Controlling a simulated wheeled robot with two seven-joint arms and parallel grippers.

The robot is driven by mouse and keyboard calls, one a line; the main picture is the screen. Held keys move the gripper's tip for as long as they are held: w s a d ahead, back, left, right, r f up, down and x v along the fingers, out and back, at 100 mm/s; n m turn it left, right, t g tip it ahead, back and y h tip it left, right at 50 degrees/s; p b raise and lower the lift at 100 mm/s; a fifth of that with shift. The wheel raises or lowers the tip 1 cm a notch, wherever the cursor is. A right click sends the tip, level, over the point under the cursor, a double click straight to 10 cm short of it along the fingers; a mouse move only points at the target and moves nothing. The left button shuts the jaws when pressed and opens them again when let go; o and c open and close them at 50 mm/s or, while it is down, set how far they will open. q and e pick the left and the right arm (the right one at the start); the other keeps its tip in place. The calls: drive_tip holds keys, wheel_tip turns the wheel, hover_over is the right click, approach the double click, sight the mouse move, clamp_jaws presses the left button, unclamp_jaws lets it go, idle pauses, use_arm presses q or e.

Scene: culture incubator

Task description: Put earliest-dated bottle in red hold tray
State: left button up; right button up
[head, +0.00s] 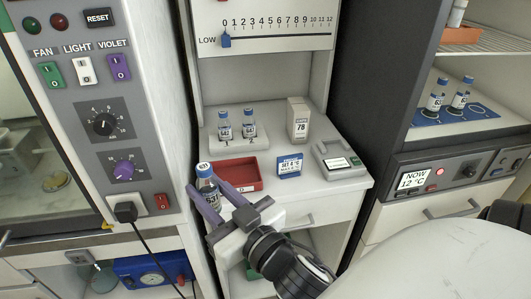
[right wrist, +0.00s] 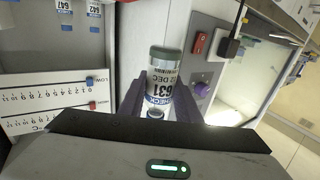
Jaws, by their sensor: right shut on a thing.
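My right gripper (head: 206,190) is shut on a small bottle (head: 206,172) with a dark cap and a blue and white label. In the right wrist view the held bottle (right wrist: 164,80) reads 631, CHECK and a date ending in DEC, partly cut off. It is held just left of the red tray (head: 262,178), by the bench's left edge. The tray looks empty where visible; the gripper hides part of it. Two similar bottles (head: 225,125) (head: 249,123) stand on a white numbered stand. My left gripper is not in view.
A blue-and-white sign (head: 290,164), a grey device (head: 338,160) and a white box marked 78 (head: 298,119) stand on the bench. Two more bottles (head: 437,95) (head: 462,93) stand on a blue mat in the right-hand unit. A control panel (head: 105,120) rises close on the left.

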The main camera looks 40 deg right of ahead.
drive_tip(key=w+d+m+g+h+b, duration=0.1)
drive_tip(key=w+d+m+h+b, duration=0.45)
drive_tip(key=w+d, duration=0.75)
drive_tip(key=shift+n+h, duration=0.25)
drive_tip(key=shift+n, duration=0.5)
drive_tip(key=shift+s+d+f+b, duration=0.1)
drive_tip(key=shift+d+f+b, duration=0.1)
drive_tip(key=shift+f+b, duration=1)
drive_tip(key=shift+s+d+f+b, duration=0.15)
drive_tip(key=shift+f+b, duration=0.3)
drive_tip(key=shift+f, duration=1.45)
drive_tip(key=shift+d+f+b, duration=0.2)
drive_tip(key=shift+f+b, duration=0.65)
drive_tip(key=shift+f, duration=0.7)
drive_tip(key=shift+f, duration=0.1)
drive_tip(key=o, duration=1.1)
